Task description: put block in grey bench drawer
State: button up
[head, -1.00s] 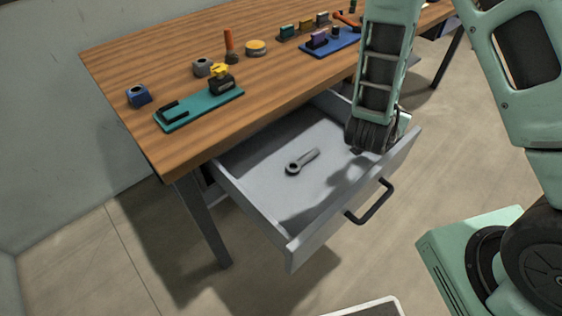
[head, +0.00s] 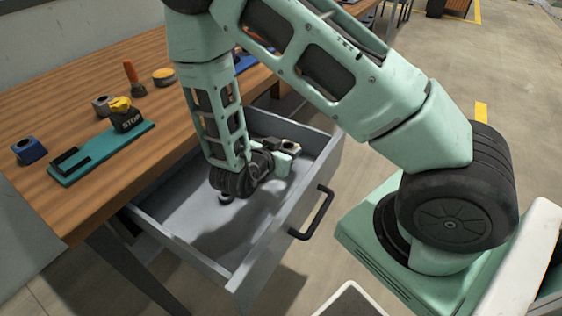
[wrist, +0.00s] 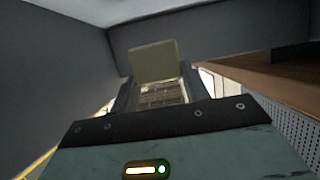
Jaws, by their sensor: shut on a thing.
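The grey bench drawer (head: 185,235) is pulled open below the wooden workbench, with its black handle (head: 318,212) on the front. My arm reaches down into the drawer, and my gripper (head: 290,147) points sideways toward its far right part. In the wrist view, a pale olive-grey block (wrist: 154,60) shows at the end of my gripper, which is shut on it. The block cannot be made out clearly in the head view. A ring end of the grey wrench (head: 226,198) shows on the drawer floor beneath my wrist; the rest is hidden.
On the bench top (head: 60,115) stand a teal plate (head: 85,165) with a black and yellow stop button (head: 124,112), a blue block-like part (head: 28,151), a grey part (head: 102,105), an orange-handled tool (head: 132,75) and a yellow tin (head: 163,77). The drawer's near left floor is clear.

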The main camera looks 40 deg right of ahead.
jog(key=shift+f+b, duration=0.3)
jog(key=shift+f, duration=1.5)
jog(key=shift+f, duration=0.5)
jog(key=shift+f+b, duration=0.1)
jog(key=shift+b, duration=0.2)
jog(key=o, duration=1.3)
